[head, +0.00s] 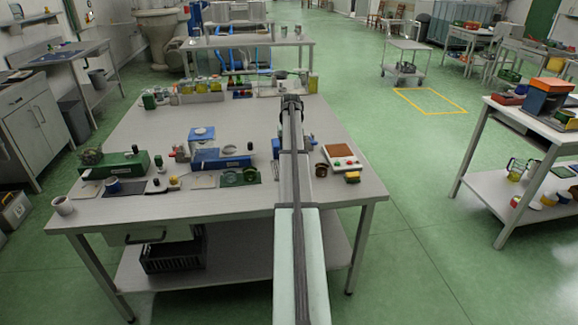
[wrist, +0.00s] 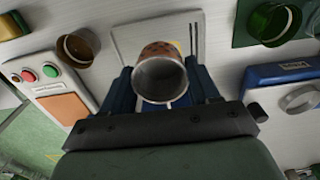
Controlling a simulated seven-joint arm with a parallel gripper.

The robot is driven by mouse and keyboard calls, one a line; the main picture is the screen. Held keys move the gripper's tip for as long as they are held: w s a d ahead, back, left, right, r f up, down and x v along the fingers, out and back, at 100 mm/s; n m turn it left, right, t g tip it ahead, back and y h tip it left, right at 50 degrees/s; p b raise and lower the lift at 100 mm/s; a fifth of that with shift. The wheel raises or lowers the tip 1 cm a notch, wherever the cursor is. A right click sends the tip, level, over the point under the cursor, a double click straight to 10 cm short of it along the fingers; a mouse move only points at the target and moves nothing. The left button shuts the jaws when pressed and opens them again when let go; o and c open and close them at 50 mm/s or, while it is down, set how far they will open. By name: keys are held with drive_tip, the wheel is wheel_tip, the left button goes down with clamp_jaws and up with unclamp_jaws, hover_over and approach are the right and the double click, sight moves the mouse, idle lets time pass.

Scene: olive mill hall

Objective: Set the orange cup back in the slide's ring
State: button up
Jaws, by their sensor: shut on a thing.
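In the wrist view my gripper (wrist: 162,90) is shut on the orange cup (wrist: 160,74). The cup is brownish orange with dark specks, and its grey open mouth faces the camera. In the head view the gripper end (head: 291,103) is over the far part of the table, and my arm hides the cup. A green part with a round holder (wrist: 275,22) is at the top right. I cannot tell which ring is the slide's.
A brown round holder (wrist: 76,46) and a button box (wrist: 52,85) lie left of the cup in the wrist view. A pale plate (wrist: 190,28) lies behind it. The table (head: 245,203) has several devices along its near side; a white cup (head: 63,206) stands near its left corner.

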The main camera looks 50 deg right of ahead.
drive_tip(key=w+a+r, duration=0.2)
drive_tip(key=w, duration=0.7)
drive_tip(key=w+a+r, duration=0.2)
drive_tip(key=w+a, duration=0.1)
drive_tip(key=w, duration=0.6)
drive_tip(key=w+a+r, duration=0.2)
drive_tip(key=w+a, duration=0.1)
drive_tip(key=w, duration=0.6)
drive_tip(key=shift+a, duration=0.2)
drive_tip(key=shift+f, duration=0.15)
drive_tip(key=shift+f, duration=0.1)
drive_tip(key=shift+f, duration=1.8)
drive_tip(key=shift+f, duration=0.6)
drive_tip(key=shift+f, duration=0.55)
